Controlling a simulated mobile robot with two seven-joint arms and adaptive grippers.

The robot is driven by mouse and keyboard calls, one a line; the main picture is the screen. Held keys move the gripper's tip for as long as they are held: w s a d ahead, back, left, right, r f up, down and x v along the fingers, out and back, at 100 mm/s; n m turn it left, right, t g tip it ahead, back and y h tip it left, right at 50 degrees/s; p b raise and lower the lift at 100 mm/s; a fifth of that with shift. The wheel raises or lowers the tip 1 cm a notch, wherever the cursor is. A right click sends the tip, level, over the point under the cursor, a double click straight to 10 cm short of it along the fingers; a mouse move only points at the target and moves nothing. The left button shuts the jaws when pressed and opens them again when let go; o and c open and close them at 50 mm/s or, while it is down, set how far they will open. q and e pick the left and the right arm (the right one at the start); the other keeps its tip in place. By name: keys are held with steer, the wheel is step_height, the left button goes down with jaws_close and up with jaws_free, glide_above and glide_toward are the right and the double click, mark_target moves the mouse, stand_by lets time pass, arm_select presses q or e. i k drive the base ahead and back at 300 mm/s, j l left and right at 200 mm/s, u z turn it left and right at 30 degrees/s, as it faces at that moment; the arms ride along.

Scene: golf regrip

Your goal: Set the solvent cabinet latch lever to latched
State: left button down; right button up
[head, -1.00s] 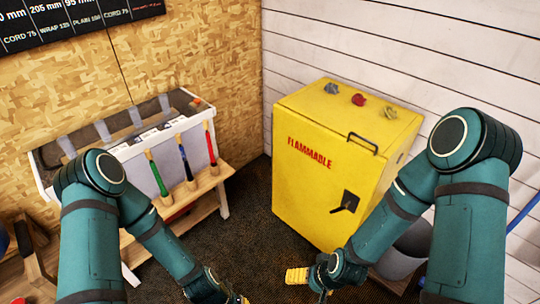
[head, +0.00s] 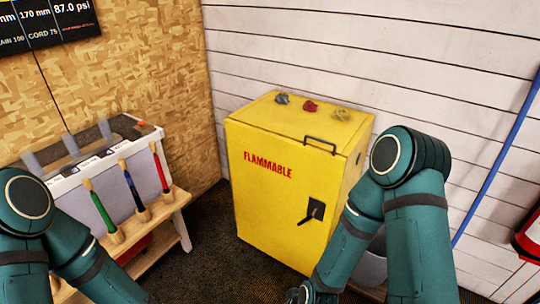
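The yellow solvent cabinet (head: 270,205) stands in the corner, marked FLAMMABLE in red on its front. Its black latch lever (head: 308,216) sits on a dark plate at the right side of the front. The lever slants down to the left from the plate. A black bar handle (head: 320,143) is near the front top edge. Neither gripper touches the lever in view.
Three crumpled rags, grey, red and yellowish, lie on the cabinet top (head: 262,112). A wooden rack (head: 180,202) with three upright coloured grips stands before a white bin at left. A grey bin (head: 370,268) is partly behind my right arm. Dark floor (head: 205,268) lies clear before the cabinet.

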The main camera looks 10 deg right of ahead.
mark_target(315, 211)
steer(key=i+l+u, duration=0.1)
steer(key=i, duration=0.3)
steer(key=i+l, duration=0.2)
steer(key=i, duration=0.25)
steer(key=j+u, duration=0.05)
